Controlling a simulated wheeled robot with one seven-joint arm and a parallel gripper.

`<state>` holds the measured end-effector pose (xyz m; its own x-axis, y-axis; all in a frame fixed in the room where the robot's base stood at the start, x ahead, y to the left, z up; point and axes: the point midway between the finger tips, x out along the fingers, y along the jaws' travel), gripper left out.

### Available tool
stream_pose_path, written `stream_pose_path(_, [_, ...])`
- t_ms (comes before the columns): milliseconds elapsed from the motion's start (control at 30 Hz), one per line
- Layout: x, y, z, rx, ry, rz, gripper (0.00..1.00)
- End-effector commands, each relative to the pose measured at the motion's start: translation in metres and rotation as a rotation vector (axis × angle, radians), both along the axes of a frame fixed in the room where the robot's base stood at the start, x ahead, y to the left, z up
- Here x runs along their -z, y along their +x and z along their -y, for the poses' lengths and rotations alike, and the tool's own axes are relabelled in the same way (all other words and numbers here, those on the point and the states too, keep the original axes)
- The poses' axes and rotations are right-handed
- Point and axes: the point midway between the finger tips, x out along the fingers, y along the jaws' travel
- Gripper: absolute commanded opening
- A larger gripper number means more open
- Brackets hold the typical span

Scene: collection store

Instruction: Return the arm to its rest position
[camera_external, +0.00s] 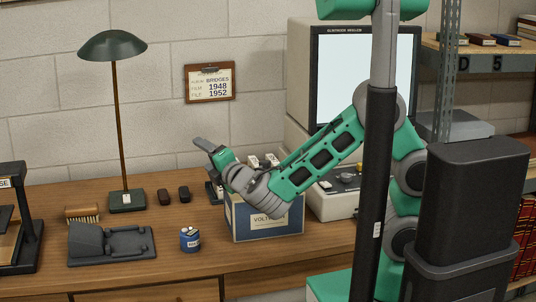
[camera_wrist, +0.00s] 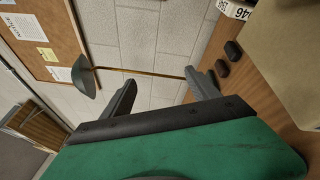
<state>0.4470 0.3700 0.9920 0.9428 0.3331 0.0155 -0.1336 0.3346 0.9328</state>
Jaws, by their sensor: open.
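My green and grey arm reaches left over the wooden desk in the external view. My gripper (camera_external: 206,148) is at its end, above the desk and behind the blue and white box. In the wrist view my gripper (camera_wrist: 163,95) shows two dark fingers spread wide apart. Nothing is between them except the lamp and wall in the background. The gripper touches no object that I can see.
A green desk lamp (camera_external: 115,46), a blue tin (camera_external: 190,240) and a dark grey device (camera_external: 112,245) stand left. A microfilm reader (camera_external: 298,70) stands behind the arm. Bare desk (camera_external: 230,262) lies in front.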

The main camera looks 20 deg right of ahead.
Motion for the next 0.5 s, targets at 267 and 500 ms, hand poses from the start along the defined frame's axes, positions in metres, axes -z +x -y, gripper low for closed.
stream_pose_path(267, [-0.056,0.06,0.084,0.208,0.353,-0.246,0.7])
stream_pose_path(500, [-0.093,0.077,0.211,0.537,0.762,-0.578,0.7])
